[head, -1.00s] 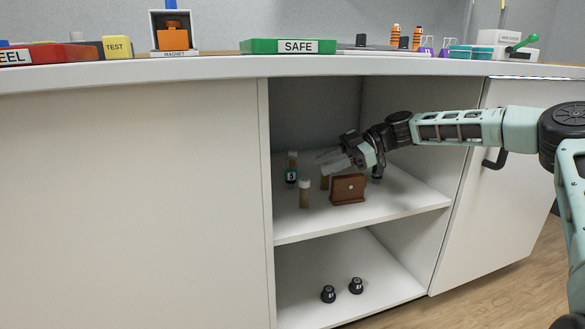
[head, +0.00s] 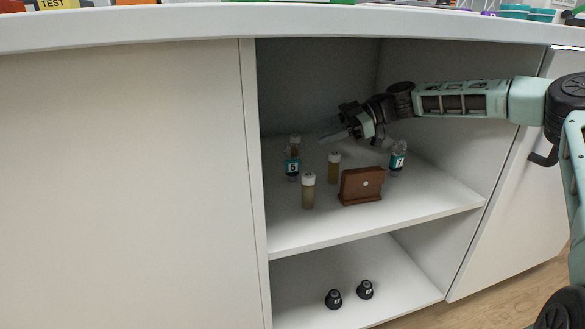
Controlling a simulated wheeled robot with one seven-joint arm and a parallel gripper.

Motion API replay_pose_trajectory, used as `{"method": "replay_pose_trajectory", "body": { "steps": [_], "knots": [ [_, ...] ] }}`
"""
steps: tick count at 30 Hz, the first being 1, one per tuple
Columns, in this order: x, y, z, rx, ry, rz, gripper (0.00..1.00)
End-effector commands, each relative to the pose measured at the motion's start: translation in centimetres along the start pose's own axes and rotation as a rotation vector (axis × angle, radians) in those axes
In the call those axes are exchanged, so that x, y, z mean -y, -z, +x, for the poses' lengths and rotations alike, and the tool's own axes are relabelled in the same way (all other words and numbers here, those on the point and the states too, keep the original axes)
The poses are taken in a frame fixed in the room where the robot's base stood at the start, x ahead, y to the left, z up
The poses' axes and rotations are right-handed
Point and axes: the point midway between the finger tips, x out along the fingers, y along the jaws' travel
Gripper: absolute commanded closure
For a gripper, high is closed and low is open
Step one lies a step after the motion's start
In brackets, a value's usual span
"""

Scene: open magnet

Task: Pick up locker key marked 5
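The locker key marked 5 (head: 292,168) has a teal tag with a white number. It stands on the upper shelf at the left, in front of a white-capped vial. A similar teal-tagged piece marked 1 (head: 397,161) stands at the right of the shelf, behind and beside a brown block. My gripper (head: 327,132) is inside the cupboard opening, above the shelf and to the right of the key marked 5. Its pale fingers point left, look apart and hold nothing; they do not touch the key.
White-capped vials (head: 308,191) and (head: 334,168) and the brown block (head: 361,186) stand on the upper shelf (head: 420,210). Black knobs (head: 333,299) lie on the lower shelf. The countertop edge (head: 300,25) overhangs the opening, and a side wall bounds it at the left.

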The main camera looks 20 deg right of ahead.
Motion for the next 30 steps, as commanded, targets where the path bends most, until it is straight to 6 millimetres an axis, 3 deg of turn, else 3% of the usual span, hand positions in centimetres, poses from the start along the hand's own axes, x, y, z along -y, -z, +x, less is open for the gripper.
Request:
{"method": "replay_pose_trajectory", "body": {
  "steps": [3, 14, 22, 30],
  "knots": [
    [0.1, -0.4, 2.3, 0.000, 0.002, -0.002, 0.62],
    [0.1, -0.3, 4.6, 0.000, 0.001, -0.001, 0.62],
    [0.1, -0.5, 8.2, 0.001, 0.002, -0.002, 0.62],
    [-0.1, -0.1, 8.9, 0.001, -0.001, 0.001, 0.62]
  ]
}}
